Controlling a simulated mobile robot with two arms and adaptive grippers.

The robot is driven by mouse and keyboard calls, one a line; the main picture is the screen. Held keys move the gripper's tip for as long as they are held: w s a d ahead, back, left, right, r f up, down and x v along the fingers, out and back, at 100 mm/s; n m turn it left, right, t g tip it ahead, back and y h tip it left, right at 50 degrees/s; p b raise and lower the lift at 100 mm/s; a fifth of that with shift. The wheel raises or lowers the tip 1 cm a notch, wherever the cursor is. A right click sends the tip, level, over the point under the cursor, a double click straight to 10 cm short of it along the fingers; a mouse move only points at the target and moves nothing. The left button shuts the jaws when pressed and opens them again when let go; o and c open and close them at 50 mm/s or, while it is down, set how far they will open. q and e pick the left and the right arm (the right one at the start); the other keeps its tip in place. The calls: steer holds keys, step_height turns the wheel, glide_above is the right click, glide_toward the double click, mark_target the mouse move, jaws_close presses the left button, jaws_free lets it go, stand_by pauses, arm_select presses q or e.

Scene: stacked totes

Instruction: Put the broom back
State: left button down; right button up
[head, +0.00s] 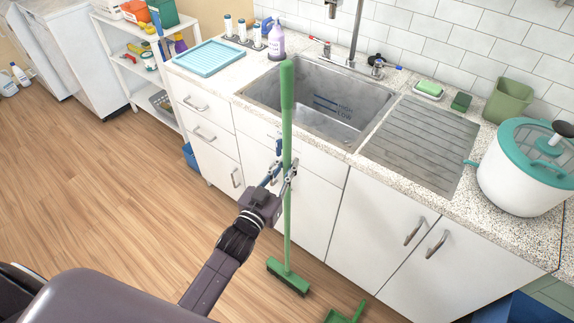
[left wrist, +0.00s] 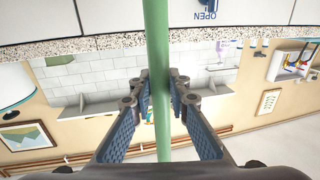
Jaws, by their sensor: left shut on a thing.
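A green broom (head: 287,215) stands upright in front of the sink cabinets, with its brush head low near the wooden floor. My left gripper (head: 284,172) is shut on the broom's handle, about midway along it. In the left wrist view the green handle (left wrist: 158,90) runs between the two blue-padded fingers of the same gripper (left wrist: 160,100). I cannot tell whether the bristles touch the floor. No holder for the broom can be made out. My right gripper is not in view.
The sink (head: 320,100) and speckled counter (head: 225,80) lie just behind the broom. A green dustpan (head: 345,314) is on the floor at the bottom. A white shelf unit (head: 130,70) stands at upper left. The wooden floor (head: 90,190) at left is clear.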

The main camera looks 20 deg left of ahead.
arm_select(q)
steer(key=shift+r, duration=0.1)
steer(key=shift+f, duration=0.2)
steer(key=c, duration=1.8)
jaws_free()
steer(key=shift+c, duration=0.2)
steer(key=shift+r, duration=0.2)
steer(key=s+a+b, duration=0.2)
steer(key=s, duration=1)
